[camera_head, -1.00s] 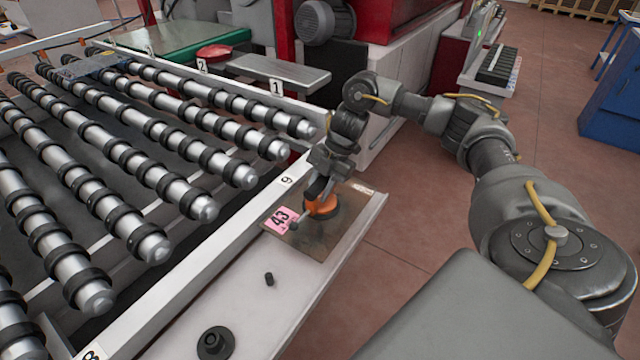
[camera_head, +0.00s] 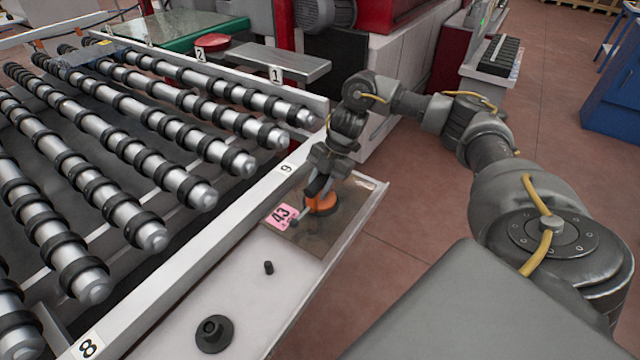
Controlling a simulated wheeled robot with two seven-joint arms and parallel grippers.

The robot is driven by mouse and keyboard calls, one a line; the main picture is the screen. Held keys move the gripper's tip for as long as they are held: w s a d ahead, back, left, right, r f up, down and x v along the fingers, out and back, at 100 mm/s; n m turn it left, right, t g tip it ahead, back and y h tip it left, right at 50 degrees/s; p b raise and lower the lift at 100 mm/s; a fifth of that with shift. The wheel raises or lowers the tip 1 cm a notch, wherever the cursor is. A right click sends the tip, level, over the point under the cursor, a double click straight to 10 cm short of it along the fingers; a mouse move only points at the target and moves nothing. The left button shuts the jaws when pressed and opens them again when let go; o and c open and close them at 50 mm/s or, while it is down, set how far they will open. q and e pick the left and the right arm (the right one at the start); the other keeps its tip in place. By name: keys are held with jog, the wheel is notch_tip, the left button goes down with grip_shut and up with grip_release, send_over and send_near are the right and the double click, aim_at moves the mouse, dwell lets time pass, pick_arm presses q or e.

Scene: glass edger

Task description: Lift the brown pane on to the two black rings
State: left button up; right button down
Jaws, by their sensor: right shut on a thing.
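The brown pane (camera_head: 308,240) is a small, see-through sheet with a pink label reading 43. It is at the far right part of the white shelf; I cannot tell whether it touches the shelf or is slightly above it. A round orange and black suction cup (camera_head: 322,206) sits on the pane. My right gripper (camera_head: 319,191) is shut on this cup from above, and its fingers partly hide it. Many black rings (camera_head: 133,233) circle the silver rollers at left; I cannot tell which two are meant. My left gripper is out of view.
On the white shelf (camera_head: 240,295) lie a small black peg (camera_head: 268,267) and a black flanged disc (camera_head: 213,335). A white rail (camera_head: 185,262) numbered 8 and 9 separates the shelf from the rollers. Red and white machinery stands behind. The floor at right is open.

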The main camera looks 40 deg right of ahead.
jog(key=shift+w+f, duration=0.1)
jog(key=shift+f, duration=0.15)
dwell(0.7)
jog(key=c, duration=1)
grip_release()
jog(key=shift+f, duration=0.15)
jog(key=shift+d+r, duration=0.15)
jog(key=shift+r, duration=0.1)
jog(key=p+v, duration=0.1)
jog(key=v, duration=0.9)
jog(key=shift+r, duration=0.25)
